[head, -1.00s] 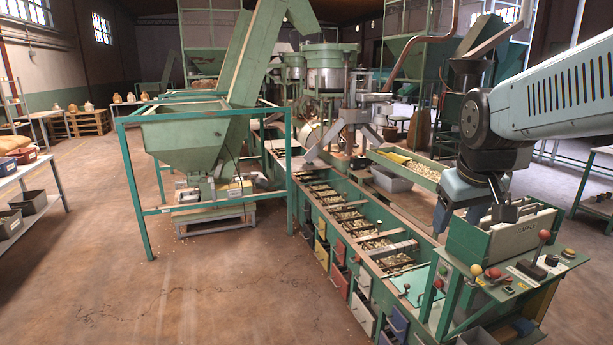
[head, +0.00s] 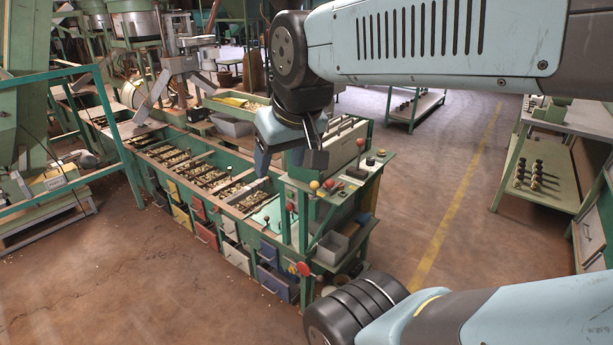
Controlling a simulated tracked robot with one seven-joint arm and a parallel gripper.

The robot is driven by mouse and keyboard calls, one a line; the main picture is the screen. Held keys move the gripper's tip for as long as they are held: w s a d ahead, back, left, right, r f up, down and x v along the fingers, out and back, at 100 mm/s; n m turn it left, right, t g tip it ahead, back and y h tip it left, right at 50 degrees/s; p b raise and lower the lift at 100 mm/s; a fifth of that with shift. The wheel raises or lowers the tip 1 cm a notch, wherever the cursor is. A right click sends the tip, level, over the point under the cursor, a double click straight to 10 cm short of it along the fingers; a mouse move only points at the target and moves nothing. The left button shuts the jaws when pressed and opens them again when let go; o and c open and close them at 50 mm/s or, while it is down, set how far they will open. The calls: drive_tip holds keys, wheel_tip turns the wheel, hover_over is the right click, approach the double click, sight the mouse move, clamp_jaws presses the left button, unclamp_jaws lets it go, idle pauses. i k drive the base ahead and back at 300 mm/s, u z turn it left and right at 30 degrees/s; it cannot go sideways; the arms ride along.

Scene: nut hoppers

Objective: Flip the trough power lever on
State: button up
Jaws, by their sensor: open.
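The green sorting trough (head: 283,178) runs back to the left, with a control shelf (head: 345,187) at its near right end. I cannot tell which is the trough power lever or read labels. My gripper (head: 289,165) is open and empty, pointing down above the trough's near end, left of the shelf. It hides part of the panel behind it, and appears apart from the knobs.
More ball knobs sit on the trough's front, one red (head: 290,207). Coloured drawers, including a blue one (head: 270,283), hang open below. A grey bin (head: 331,247) sits under the shelf. Open floor with a yellow line (head: 450,215) lies right; a shelving table (head: 540,170) stands beyond.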

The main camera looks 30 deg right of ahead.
sight(331, 185)
drive_tip(key=k, duration=0.5)
drive_tip(key=z, duration=0.85)
drive_tip(key=i, duration=0.95)
drive_tip(key=u, duration=0.85)
